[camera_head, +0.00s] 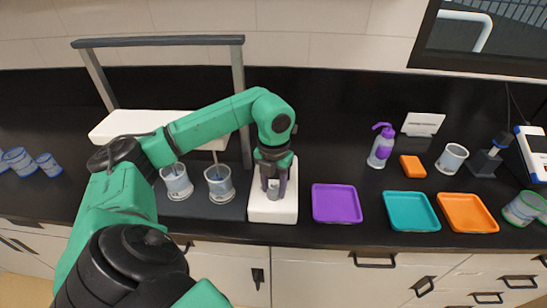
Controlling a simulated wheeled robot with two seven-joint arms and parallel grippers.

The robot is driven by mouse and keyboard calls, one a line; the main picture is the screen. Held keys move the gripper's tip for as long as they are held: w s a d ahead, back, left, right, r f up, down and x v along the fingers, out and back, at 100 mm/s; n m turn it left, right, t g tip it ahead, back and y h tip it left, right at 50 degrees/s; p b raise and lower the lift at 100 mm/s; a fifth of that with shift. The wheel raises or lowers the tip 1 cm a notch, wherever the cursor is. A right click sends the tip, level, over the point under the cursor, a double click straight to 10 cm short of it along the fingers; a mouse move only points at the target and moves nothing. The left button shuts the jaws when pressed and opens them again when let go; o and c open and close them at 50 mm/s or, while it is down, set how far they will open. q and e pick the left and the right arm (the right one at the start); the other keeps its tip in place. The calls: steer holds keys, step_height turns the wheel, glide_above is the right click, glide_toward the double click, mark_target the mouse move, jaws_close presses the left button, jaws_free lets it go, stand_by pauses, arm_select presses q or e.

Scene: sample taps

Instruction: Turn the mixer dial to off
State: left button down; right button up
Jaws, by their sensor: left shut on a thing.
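The mixer is a grey frame (244,110) with a white head and two clear beakers, one at the left (176,184) and one at the right (219,185). A white control box (273,211) stands at its right side. My left gripper (273,190) points down onto the top of this box, its fingers shut on the mixer dial. The fingers cover the dial, so its setting cannot be read. My right gripper is not in view.
Right of the box lie purple (337,217), teal (411,226) and orange (467,228) trays. Behind them stand a purple-capped bottle (381,150), an orange block (412,166) and a white cup (452,159). Blue-marked cups (19,160) stand at far left.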

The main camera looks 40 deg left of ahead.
mark_target(274, 189)
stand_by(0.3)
arm_select(q)
steer(key=shift+c, duration=1.9)
jaws_free()
step_height(274, 189, up, 7)
steer(key=shift+w+r, duration=0.15)
step_height(274, 189, up, 7)
steer(key=p, duration=0.3)
